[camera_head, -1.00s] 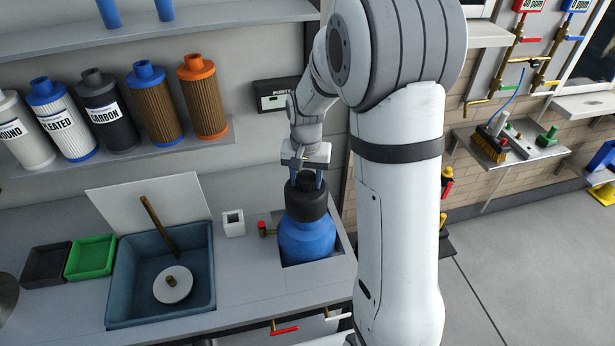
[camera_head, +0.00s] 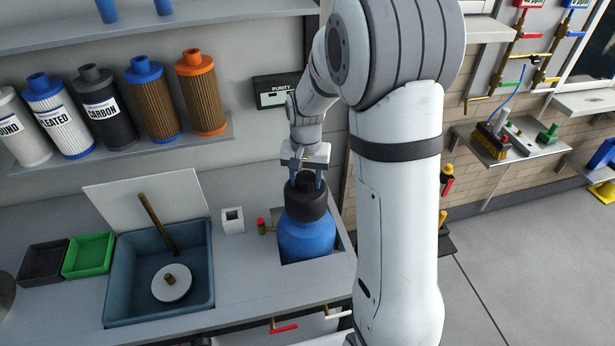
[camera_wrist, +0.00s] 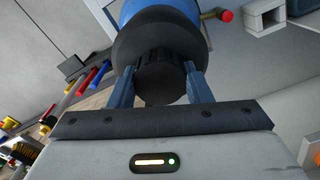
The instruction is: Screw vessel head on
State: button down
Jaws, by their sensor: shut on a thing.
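The blue vessel (camera_head: 306,240) stands upright in a recess at the right end of the counter. The black vessel head (camera_head: 307,204) sits on top of it, and in the wrist view the head (camera_wrist: 160,45) covers most of the blue body (camera_wrist: 150,10). My gripper (camera_head: 307,180) points down from above, with its two blue fingers (camera_wrist: 160,84) on either side of the dark ribbed knob of the head. It is shut on that knob. The thread between head and vessel is hidden.
A small red-handled valve (camera_head: 262,226) sticks out left of the vessel. A white square holder (camera_head: 232,221) and a blue sink (camera_head: 205,291) lie further left. Several filter cartridges (camera_head: 154,100) stand on the shelf above. A purity display (camera_head: 274,92) hangs behind my wrist.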

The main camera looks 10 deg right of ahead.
jog(key=shift+f+b, duration=1.15)
jog(key=shift+f, duration=0.2)
dwell(2.2)
jog(key=shift+w+r+m, duration=0.15)
jog(key=shift+m, duration=1.05)
